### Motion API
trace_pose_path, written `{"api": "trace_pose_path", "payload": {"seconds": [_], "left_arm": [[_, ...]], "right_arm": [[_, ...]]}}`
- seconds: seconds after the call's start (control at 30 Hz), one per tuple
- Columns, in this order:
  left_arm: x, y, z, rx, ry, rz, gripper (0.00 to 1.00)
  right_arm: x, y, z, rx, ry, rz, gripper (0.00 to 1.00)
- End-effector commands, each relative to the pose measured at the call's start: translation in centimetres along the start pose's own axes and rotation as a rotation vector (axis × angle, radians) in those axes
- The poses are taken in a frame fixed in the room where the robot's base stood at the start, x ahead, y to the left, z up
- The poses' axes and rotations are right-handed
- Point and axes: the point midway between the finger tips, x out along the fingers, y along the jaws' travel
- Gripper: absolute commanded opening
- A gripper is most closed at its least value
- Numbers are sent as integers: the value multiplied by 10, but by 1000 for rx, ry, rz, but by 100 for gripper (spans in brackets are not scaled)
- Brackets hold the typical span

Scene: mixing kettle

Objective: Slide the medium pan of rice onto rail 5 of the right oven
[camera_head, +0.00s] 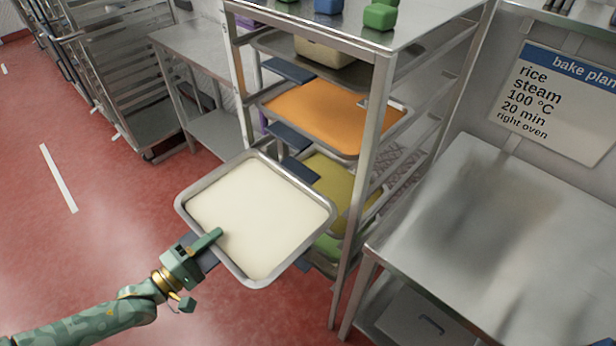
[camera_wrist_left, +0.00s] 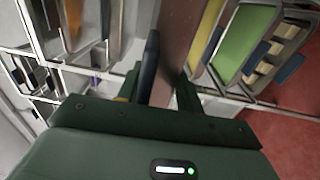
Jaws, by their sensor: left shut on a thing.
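A steel pan (camera_head: 297,251) filled with flat white rice (camera_head: 260,210) is held out in front of a tall rack in the head view. My left gripper (camera_head: 207,246) is shut on the near-left edge of the pan, at its dark handle. The pan is roughly level, and its far side overlaps the rack front in the picture; I cannot tell whether they touch. In the left wrist view the gripper (camera_wrist_left: 160,88) closes on a dark handle at the thin brownish edge of the pan. The right gripper and the right oven are not in view.
The rack (camera_head: 372,150) holds an orange pan (camera_head: 335,112), a yellow pan (camera_head: 335,185) and a green one (camera_head: 328,246). A steel table (camera_head: 480,220) stands right, below a bake plan sign (camera_head: 560,105) reading rice, right oven. Red floor (camera_head: 90,200) is free at left.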

Motion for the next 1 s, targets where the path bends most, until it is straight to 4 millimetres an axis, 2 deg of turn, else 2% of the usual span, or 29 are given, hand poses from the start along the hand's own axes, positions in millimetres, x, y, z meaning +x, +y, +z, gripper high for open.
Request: {"api": "trace_pose_path", "payload": {"seconds": [0.03,1.0], "left_arm": [[1,5,-1,-1,1,12,0],[-28,6,-1,-1,1,11,0]], "right_arm": [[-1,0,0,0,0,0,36],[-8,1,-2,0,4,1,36]]}}
